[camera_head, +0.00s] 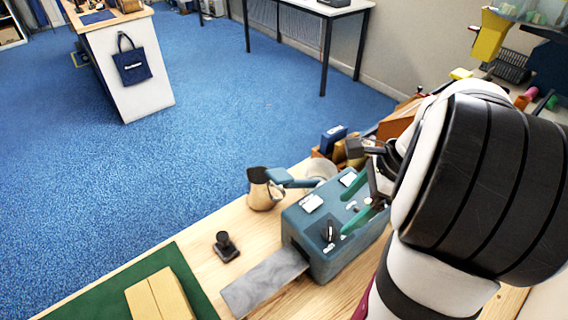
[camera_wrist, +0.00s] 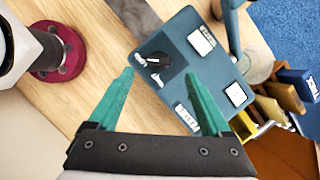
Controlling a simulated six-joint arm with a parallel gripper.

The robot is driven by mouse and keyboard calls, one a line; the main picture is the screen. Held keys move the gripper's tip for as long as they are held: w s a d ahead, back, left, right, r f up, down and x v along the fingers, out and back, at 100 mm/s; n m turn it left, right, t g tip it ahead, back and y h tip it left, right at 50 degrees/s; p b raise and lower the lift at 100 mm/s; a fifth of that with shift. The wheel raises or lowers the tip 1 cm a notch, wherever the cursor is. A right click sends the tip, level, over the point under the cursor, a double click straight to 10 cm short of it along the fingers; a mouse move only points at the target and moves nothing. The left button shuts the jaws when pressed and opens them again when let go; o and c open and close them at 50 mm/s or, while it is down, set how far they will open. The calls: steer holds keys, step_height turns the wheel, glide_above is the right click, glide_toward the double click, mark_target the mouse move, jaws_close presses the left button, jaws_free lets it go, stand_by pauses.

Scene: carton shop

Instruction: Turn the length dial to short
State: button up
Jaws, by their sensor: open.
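The teal-blue machine (camera_head: 315,262) stands on the wooden bench, with a grey metal strip running out from its near left side. The length dial (camera_head: 329,231) is a small dark knob on its top, with small white labels beside it that I cannot read. In the wrist view the dial (camera_wrist: 158,61) shows between and slightly beyond the green fingertips. My gripper (camera_head: 357,213) is open and empty, above the machine's top, with its fingers apart on either side of the dial's line of view. I see no contact with the dial. Which label the dial points at is unclear.
White-faced parts (camera_wrist: 201,41) sit on the machine's top. A green mat (camera_head: 200,292) with a cardboard piece (camera_head: 160,298) lies at front left. Small boxes (camera_head: 333,140) crowd behind.

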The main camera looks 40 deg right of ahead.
mark_target(331, 226)
steer(key=x, duration=0.6)
steer(key=shift+f, duration=0.1)
jaws_close()
